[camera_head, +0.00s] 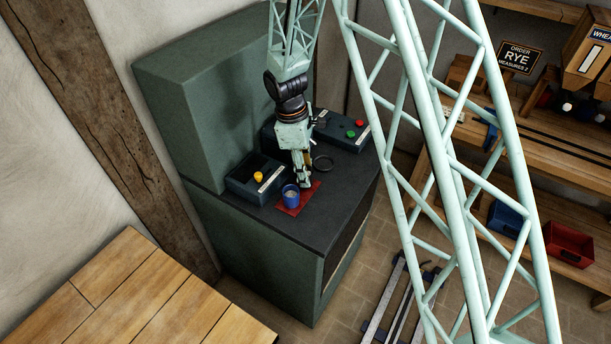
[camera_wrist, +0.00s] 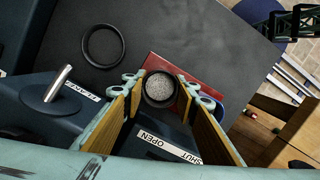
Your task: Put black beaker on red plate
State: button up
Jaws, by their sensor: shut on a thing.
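My gripper (camera_head: 304,181) reaches down over the dark worktop. In the wrist view my gripper (camera_wrist: 161,90) is shut on the black beaker (camera_wrist: 149,101), a round dark-walled vessel with pale grainy contents. The red plate (camera_head: 310,191) lies flat on the worktop below; it also shows in the wrist view (camera_wrist: 200,78), behind the fingers and beaker. The beaker appears over or at the plate's edge; I cannot tell whether it touches. In the head view the beaker is mostly hidden by the gripper.
A blue cup (camera_head: 290,196) stands on the red plate, close beside my gripper. A black ring (camera_head: 322,162) lies on the worktop (camera_head: 345,195). A control box with a yellow knob (camera_head: 258,177) stands left, and one with red and green buttons (camera_head: 351,133) behind.

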jog(key=shift+f, duration=0.5)
jog(key=shift+f, duration=0.15)
jog(key=o, duration=0.9)
jog(key=shift+r, duration=0.2)
jog(key=shift+w+a+r, duration=0.1)
jog(key=shift+a+r, duration=0.2)
jog(key=shift+r, duration=1.65)
jog(key=shift+a+r, duration=0.3)
jog(key=shift+r, duration=1.7)
jog(key=shift+w+a+r, duration=0.1)
jog(key=shift+a+r, duration=0.2)
jog(key=shift+r, duration=1.65)
